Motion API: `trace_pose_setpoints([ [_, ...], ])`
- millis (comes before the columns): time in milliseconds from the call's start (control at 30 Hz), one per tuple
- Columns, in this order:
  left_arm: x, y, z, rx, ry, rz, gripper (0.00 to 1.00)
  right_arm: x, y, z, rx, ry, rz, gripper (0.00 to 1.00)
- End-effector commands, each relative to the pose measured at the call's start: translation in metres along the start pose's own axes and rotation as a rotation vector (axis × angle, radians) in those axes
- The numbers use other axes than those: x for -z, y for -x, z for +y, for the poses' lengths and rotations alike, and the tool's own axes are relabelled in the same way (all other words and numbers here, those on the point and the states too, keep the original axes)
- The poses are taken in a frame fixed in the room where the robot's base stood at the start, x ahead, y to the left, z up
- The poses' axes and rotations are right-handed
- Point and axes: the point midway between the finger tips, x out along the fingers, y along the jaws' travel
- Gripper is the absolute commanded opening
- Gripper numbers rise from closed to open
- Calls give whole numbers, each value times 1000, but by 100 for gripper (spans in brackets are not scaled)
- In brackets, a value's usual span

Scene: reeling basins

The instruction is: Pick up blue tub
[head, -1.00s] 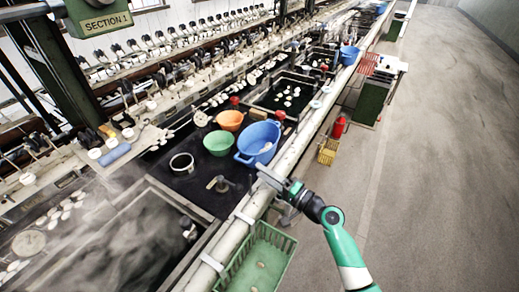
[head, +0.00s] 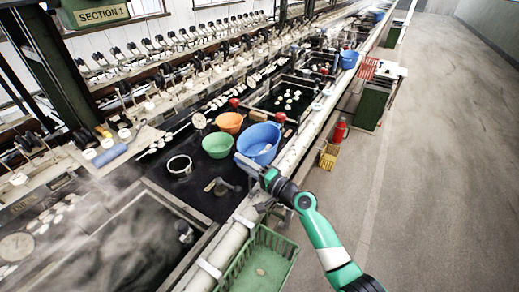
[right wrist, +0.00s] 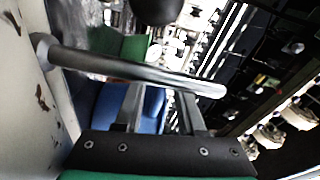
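The blue tub (head: 260,142) stands upright on the dark basin ledge near the front rail in the head view, with something pale inside it. My right gripper (head: 250,170) is at the tub's near lower side; contact cannot be told. In the right wrist view my right gripper (right wrist: 160,100) has its two fingers apart, with a pale bar crossing in front of their tips. Part of the blue tub (right wrist: 110,106) shows behind and between the fingers. My left gripper is not in view.
A green bowl (head: 217,145) and an orange bowl (head: 229,122) stand left of the tub. A metal pot (head: 179,166) and a tap-like fitting (head: 220,187) are nearby. A green crate (head: 262,262) hangs at the pale front rail (head: 225,245).

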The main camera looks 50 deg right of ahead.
Motion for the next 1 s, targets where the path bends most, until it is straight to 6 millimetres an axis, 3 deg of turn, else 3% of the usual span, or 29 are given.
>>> trace_pose_setpoints([
  [33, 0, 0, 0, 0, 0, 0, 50, 0, 0, 0, 0, 0, 0, 28],
  [200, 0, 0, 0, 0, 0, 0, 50, 0, 0, 0, 0, 0, 0, 0],
  [1000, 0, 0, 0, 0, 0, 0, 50, 0, 0, 0, 0, 1, 0, 0],
])
